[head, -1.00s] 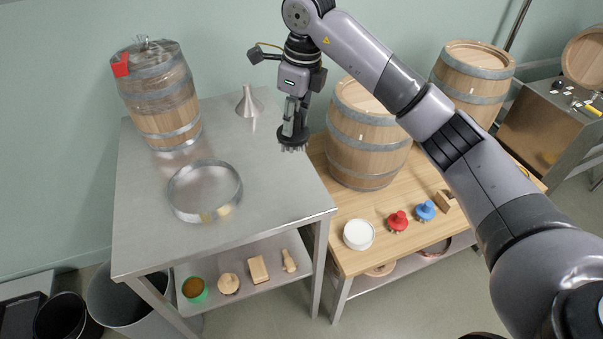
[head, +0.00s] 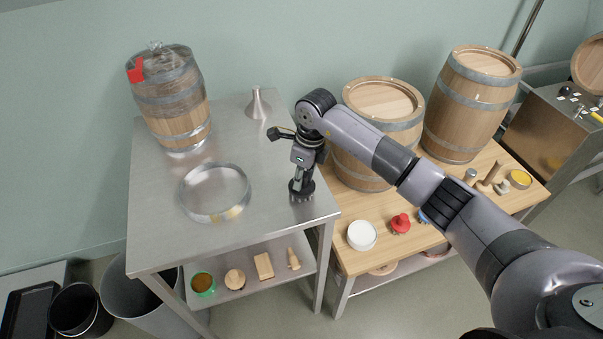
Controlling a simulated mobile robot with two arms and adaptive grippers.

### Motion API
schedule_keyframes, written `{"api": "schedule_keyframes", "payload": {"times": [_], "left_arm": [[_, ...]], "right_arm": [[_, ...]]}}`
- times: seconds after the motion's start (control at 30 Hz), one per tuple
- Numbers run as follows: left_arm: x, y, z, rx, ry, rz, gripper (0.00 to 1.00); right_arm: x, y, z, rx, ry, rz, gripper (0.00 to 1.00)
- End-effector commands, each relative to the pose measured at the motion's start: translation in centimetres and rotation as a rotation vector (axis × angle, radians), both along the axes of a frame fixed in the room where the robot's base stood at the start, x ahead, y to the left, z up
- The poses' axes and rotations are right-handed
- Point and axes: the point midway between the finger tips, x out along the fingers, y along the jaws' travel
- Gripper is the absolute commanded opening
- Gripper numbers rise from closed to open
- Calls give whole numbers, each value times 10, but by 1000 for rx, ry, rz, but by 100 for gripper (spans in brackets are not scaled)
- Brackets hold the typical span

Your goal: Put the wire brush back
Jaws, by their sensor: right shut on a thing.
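The wire brush (head: 301,191) has a round black head with bristles facing down. My right gripper (head: 302,176) is shut on the brush's upper part and holds it upright. The brush is over the right edge area of the steel table (head: 265,185); I cannot tell whether its bristles touch the top. A red brush (head: 401,223) stands on the wooden table (head: 375,262), and a blue brush (head: 424,215) beside it is partly hidden by my right arm. My left gripper is not in view.
A white round tub (head: 362,236) and two barrels (head: 374,140) stand on the wooden table. The steel top's middle right is clear.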

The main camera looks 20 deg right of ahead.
Motion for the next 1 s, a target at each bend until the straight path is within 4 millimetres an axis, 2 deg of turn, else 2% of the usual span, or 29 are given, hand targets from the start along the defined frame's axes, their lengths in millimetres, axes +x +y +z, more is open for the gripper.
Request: {"api": "schedule_keyframes", "payload": {"times": [0.27, 0.3, 0.6, 1.0], "left_arm": [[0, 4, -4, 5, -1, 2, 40], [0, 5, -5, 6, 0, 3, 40], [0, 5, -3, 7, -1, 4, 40], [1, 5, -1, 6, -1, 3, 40]], "right_arm": [[0, 0, -3, 1, -2, 1, 3], [0, 0, -3, 1, -1, 1, 26], [0, 0, -2, 0, 0, 1, 46], [1, 0, 5, 1, -4, 1, 46]]}}
